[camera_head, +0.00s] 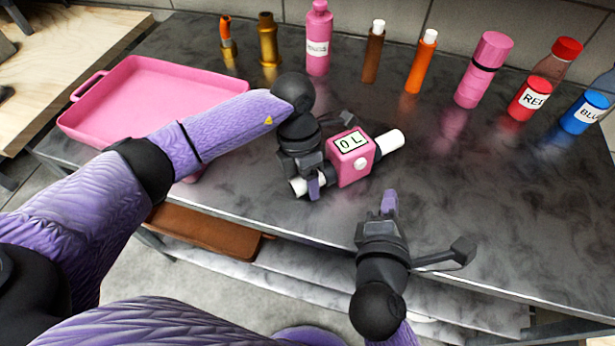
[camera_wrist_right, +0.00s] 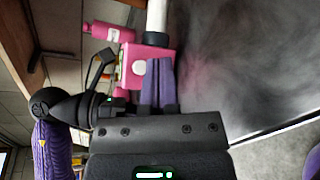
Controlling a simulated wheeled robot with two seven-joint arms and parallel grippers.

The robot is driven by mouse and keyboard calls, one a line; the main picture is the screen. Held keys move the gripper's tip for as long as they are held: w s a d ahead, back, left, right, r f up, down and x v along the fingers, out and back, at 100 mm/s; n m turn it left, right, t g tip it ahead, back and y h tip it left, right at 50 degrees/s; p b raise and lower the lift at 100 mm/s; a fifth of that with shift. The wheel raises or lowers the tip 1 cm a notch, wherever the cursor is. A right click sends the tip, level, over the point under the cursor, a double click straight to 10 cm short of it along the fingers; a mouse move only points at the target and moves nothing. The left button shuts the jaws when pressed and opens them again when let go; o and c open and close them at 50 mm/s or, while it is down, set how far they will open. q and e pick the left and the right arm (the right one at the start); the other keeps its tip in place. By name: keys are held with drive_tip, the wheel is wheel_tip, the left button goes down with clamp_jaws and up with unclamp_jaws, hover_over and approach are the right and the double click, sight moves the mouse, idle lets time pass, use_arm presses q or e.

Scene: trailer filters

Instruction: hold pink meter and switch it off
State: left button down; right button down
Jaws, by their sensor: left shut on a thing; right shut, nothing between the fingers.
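The pink meter (camera_head: 352,160) is a pink box with a white label reading "0 L", a round white button on its side and white pipe ends on both sides. My left gripper (camera_head: 312,186) is shut on the meter's left pipe end, at the table's front part. My right gripper (camera_head: 390,203) is shut and empty, in front of the meter and a little right of it, apart from it in the head view. In the right wrist view the meter (camera_wrist_right: 146,62) shows just beyond my purple fingertips (camera_wrist_right: 162,82), with its white button facing the camera.
A pink tray (camera_head: 75,112) stands at the left of the dark table. Along the back are an orange-tipped bottle (camera_head: 228,38), a brass bottle (camera_head: 268,45), pink bottles (camera_head: 318,40), brown and orange tubes (camera_head: 420,65), and red and blue bottles (camera_head: 530,100). The table's right front is clear.

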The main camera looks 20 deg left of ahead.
sight(361, 164)
drive_tip(key=shift+n, duration=0.3)
drive_tip(key=s+d, duration=0.1)
drive_tip(key=d, duration=0.1)
drive_tip(key=s+d, duration=0.1)
drive_tip(key=shift+s+f, duration=0.25)
drive_tip(key=shift+s, duration=0.1)
drive_tip(key=shift+a, duration=0.1)
drive_tip(key=shift+w+a+f, duration=0.2)
drive_tip(key=shift+w+a, duration=2.8)
drive_tip(key=shift+a, duration=0.25)
drive_tip(key=shift+w+a, duration=0.25)
drive_tip(key=shift+a, duration=0.05)
